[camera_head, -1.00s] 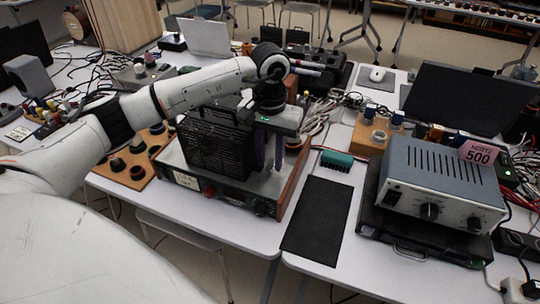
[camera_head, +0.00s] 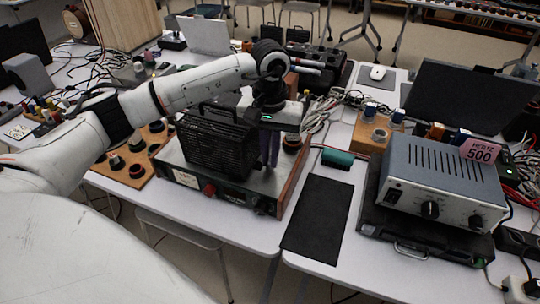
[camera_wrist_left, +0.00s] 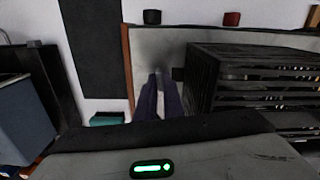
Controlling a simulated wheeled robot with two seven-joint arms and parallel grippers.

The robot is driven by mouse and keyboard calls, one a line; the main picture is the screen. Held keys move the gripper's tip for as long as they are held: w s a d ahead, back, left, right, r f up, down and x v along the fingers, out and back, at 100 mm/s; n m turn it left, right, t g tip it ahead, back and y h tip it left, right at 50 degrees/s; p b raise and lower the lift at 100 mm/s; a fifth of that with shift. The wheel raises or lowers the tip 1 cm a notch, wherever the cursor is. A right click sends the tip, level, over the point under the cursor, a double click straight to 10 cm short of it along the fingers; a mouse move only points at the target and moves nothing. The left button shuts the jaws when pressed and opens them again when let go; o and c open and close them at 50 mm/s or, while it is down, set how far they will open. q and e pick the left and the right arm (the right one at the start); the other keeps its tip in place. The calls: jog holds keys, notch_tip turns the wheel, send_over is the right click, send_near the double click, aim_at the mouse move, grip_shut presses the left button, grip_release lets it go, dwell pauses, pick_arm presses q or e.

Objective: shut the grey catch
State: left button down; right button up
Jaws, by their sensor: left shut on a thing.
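My left gripper (camera_head: 270,150) points down at the right side of a black slatted cage (camera_head: 215,148). The cage sits on a wide grey instrument (camera_head: 180,180) with wooden sides. In the left wrist view, the two dark purple fingers (camera_wrist_left: 160,98) are close together beside the cage (camera_wrist_left: 225,85). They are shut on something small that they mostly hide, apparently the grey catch. A small dark tab (camera_wrist_left: 178,74) sticks out from the cage's side near the fingertips. I cannot make out the catch's shape or position. My right gripper is not in view.
A black mat (camera_head: 317,220) lies right of the instrument, with a green connector block (camera_head: 337,158) behind it. A grey-blue power unit (camera_head: 440,180) with a pink 500 card (camera_head: 481,150) stands farther right. A wooden board of round knobs (camera_head: 135,165) lies left.

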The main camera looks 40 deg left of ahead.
pick_arm(q)
jog(key=n+b, duration=0.1)
jog(key=n, duration=0.7)
jog(key=n+b, duration=0.1)
jog(key=n, duration=0.3)
jog(key=shift+n, duration=2.2)
jog(key=c, duration=1.9)
grip_release()
jog(key=shift+o, duration=0.2)
